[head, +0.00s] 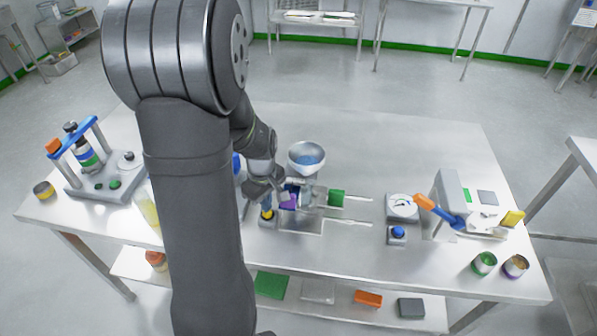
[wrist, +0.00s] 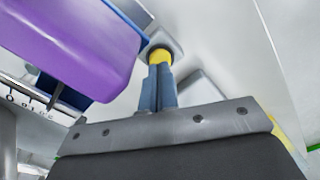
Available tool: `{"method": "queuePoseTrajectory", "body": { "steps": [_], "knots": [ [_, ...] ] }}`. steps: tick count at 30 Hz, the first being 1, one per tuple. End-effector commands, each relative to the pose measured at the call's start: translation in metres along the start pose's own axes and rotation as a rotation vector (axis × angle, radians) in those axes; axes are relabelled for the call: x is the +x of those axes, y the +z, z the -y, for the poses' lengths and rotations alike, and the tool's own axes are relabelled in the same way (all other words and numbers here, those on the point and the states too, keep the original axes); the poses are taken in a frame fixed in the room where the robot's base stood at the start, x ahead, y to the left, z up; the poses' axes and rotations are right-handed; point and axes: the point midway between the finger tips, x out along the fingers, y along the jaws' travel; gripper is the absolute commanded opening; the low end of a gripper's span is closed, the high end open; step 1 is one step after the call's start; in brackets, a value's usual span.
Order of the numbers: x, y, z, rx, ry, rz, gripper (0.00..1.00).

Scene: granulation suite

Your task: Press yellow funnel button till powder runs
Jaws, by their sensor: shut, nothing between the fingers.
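The yellow button (head: 268,214) sits on a small grey base at the front of the funnel stand. In the wrist view the yellow button (wrist: 159,55) shows right at the tips of my blue fingers. My gripper (head: 267,206) is shut and empty, its tips down at the button; they look in contact, but how far it is pressed I cannot tell. The funnel (head: 306,152) is a pale bowl with blue contents, behind and right of my gripper. A purple container (head: 288,201) is just right of my fingers; this purple shape (wrist: 70,45) fills the upper left in the wrist view.
A green block (head: 336,198) lies between metal rails right of the funnel. A dial scale (head: 402,206) and a blue button (head: 397,233) stand farther right, near an orange-and-blue tool (head: 440,212). A press stand (head: 95,170) is at the left. The table's back right is clear.

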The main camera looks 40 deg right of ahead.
Motion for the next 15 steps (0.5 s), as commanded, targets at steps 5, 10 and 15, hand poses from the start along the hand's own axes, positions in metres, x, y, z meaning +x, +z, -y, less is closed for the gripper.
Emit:
{"method": "queuePoseTrajectory", "body": {
  "steps": [5,10,15],
  "knots": [
    [0.006,0.000,0.000,0.000,-0.001,0.001,0.00],
    [0.011,0.000,0.000,0.000,-0.001,0.001,0.00],
    [0.016,0.000,0.000,0.000,-0.001,0.001,0.00]
  ]
}}
